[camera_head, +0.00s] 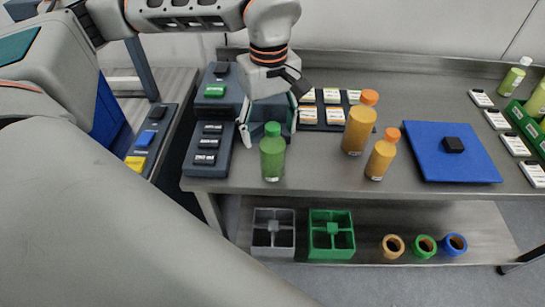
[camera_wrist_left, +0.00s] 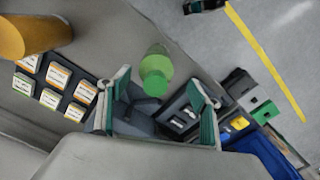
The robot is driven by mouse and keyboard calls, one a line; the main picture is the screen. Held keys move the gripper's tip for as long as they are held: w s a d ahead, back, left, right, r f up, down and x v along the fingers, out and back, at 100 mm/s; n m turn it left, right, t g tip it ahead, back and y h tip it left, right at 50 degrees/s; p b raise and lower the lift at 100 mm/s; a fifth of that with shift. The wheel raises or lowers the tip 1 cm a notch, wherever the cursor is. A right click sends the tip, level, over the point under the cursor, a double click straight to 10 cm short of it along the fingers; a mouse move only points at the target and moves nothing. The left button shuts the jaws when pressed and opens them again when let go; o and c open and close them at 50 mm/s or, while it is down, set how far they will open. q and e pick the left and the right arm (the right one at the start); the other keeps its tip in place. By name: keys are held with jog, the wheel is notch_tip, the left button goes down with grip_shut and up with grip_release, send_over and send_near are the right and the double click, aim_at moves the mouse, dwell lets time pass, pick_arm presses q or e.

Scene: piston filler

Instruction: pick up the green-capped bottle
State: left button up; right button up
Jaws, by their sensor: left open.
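The green-capped bottle (camera_head: 272,158) stands upright near the front edge of the grey table, its body also green. In the left wrist view the bottle (camera_wrist_left: 156,70) shows cap-first between the tips of my fingers. My left gripper (camera_head: 268,124) is open and empty, pointing down just behind the bottle in the head view. Its fingers spread to either side of the bottle's line in the left wrist view (camera_wrist_left: 158,88). I cannot tell the exact gap between fingers and bottle. My right gripper is not in view.
Two orange-capped bottles (camera_head: 360,124) (camera_head: 382,156) stand to the right. A blue mat (camera_head: 450,168) with a black block lies farther right. Labelled tiles (camera_head: 333,96) lie behind, and a dark button panel (camera_head: 205,158) is at left. Dividers and rings sit on the lower shelf (camera_head: 475,225).

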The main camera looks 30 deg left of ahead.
aim_at(273, 142)
pick_arm(q)
jog(key=shift+w+d+f, duration=0.1)
jog(key=shift+w+f, duration=0.05)
jog(key=shift+f, duration=1)
jog(key=shift+w+d+f, duration=0.1)
jog(key=shift+f, duration=1.05)
grip_shut()
jog(key=shift+r, duration=0.1)
